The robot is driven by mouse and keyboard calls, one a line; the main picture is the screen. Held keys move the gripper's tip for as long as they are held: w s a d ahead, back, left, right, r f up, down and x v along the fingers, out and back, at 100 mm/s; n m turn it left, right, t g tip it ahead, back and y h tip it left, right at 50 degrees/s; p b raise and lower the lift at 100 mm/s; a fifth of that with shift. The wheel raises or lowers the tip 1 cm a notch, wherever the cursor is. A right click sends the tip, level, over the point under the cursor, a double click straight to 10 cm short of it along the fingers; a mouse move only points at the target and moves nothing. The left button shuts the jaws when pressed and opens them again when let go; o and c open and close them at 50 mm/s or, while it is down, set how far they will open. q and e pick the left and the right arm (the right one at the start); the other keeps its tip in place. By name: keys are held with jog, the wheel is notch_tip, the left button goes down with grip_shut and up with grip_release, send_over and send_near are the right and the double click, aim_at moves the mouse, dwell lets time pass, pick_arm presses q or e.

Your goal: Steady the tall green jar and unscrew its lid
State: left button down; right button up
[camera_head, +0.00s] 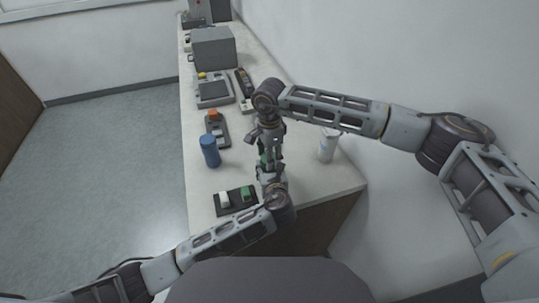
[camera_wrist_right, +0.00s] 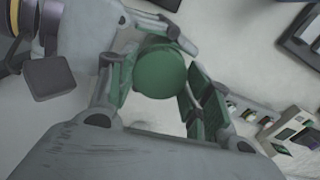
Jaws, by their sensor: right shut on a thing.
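The tall green jar (camera_head: 264,158) is mostly hidden between my two grippers near the front of the bench in the head view. In the right wrist view its round green lid (camera_wrist_right: 160,70) is seen nearly end-on. My right gripper (camera_head: 268,147) comes down from above and is shut on the lid, its green-padded fingers on either side in the right wrist view (camera_wrist_right: 155,88). My left gripper (camera_head: 268,172) is at the jar from the near side, low down. Its fingertips are hidden, so I cannot tell whether they grip the jar.
A blue jar (camera_head: 210,151) stands left of the grippers, and a white container (camera_head: 328,146) stands to the right. A dark tray with white and green blocks (camera_head: 234,199) lies at the near left.

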jog(key=n, duration=0.3)
jog(key=shift+w+n, duration=0.1)
jog(key=shift+n, duration=0.3)
jog(key=n, duration=0.4)
jog(key=shift+d+n, duration=0.1)
jog(key=shift+n, duration=0.2)
jog(key=n, duration=0.8)
jog(key=shift+r, duration=1.2)
dwell(0.8)
jog(key=shift+r, duration=1.95)
